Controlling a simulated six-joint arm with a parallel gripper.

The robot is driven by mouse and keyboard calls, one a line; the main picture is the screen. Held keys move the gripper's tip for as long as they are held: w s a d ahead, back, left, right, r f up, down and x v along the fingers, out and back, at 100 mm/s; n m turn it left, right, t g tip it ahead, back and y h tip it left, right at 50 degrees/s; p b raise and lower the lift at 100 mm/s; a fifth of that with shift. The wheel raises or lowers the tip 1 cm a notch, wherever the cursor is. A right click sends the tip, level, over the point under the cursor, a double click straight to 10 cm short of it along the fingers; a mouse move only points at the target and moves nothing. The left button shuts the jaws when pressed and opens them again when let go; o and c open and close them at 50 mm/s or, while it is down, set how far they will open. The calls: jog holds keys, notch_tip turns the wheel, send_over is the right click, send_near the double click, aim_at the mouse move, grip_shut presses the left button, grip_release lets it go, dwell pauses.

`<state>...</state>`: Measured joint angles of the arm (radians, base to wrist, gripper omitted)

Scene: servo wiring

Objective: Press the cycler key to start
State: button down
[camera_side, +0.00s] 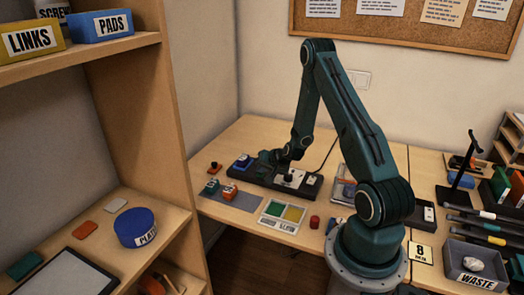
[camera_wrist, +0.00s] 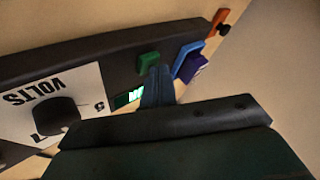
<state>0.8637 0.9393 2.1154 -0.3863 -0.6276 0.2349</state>
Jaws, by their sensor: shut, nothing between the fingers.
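The cycler is a long dark box (camera_side: 310,191) on the bench. The wrist view shows its dark top (camera_wrist: 100,55), a white VOLTS plate (camera_wrist: 85,82) and a black dial (camera_wrist: 55,115). A green key (camera_wrist: 149,60) stands on the box beside a small lit green display (camera_wrist: 130,97), whose text is partly covered. My gripper (camera_wrist: 159,72) is shut and empty, its fingertips right at the green key; I cannot tell whether they touch it.
A grey mat (camera_side: 236,202) with small blocks and a green-yellow tray (camera_side: 283,213) lie in front. A shelf (camera_side: 130,120) stands at left.

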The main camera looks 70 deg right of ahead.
aim_at(262, 174)
dwell(0.4)
jog(key=shift+r, duration=0.9)
jog(key=shift+r, duration=0.15)
jog(key=shift+r, duration=2.35)
